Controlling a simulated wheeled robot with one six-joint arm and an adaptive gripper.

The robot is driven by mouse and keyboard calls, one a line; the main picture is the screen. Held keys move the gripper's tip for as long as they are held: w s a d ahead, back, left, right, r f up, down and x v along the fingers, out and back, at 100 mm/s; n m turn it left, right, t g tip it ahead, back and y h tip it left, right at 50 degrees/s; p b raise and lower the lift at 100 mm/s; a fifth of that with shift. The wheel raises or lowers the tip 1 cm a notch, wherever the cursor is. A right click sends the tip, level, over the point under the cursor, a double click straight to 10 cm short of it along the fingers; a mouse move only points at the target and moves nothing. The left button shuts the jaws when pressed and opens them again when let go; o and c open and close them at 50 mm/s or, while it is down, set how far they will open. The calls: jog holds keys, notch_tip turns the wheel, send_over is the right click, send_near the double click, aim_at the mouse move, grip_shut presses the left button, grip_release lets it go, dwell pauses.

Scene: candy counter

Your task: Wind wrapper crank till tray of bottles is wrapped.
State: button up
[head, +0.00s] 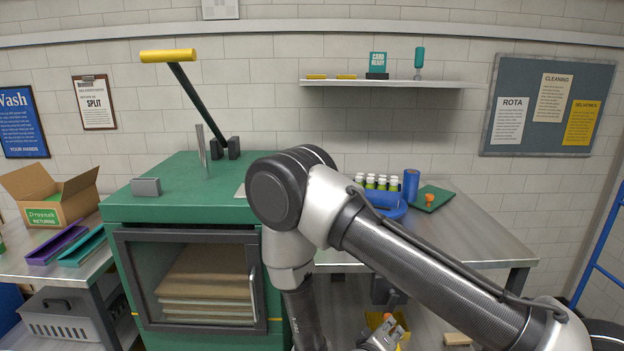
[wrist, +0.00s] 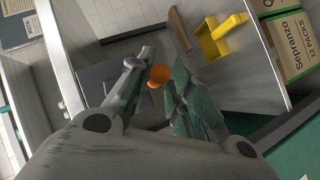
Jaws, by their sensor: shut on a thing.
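The bottles (head: 377,183), dark with pale caps, stand in rows on the counter in the head view, with a blue tray or base (head: 392,211) around their lower part. A blue roll (head: 411,185) stands upright just right of them. I cannot tell how much wrap is on the tray. My gripper (wrist: 158,78) is low, under the counter's front edge, its fingers closed around an orange knob (wrist: 160,74), which looks like the crank's handle. In the head view my gripper (head: 383,336) shows at the bottom. The rest of the crank is mostly hidden.
A green board (head: 440,194) with an orange knob lies right of the roll. A green press (head: 180,190) with a yellow-handled lever stands left. My arm hides much of the counter.

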jog(key=shift+d, duration=0.4)
jog(key=shift+r, duration=0.1)
jog(key=shift+d+r, duration=0.25)
jog(key=shift+d, duration=0.85)
jog(key=o, duration=0.5)
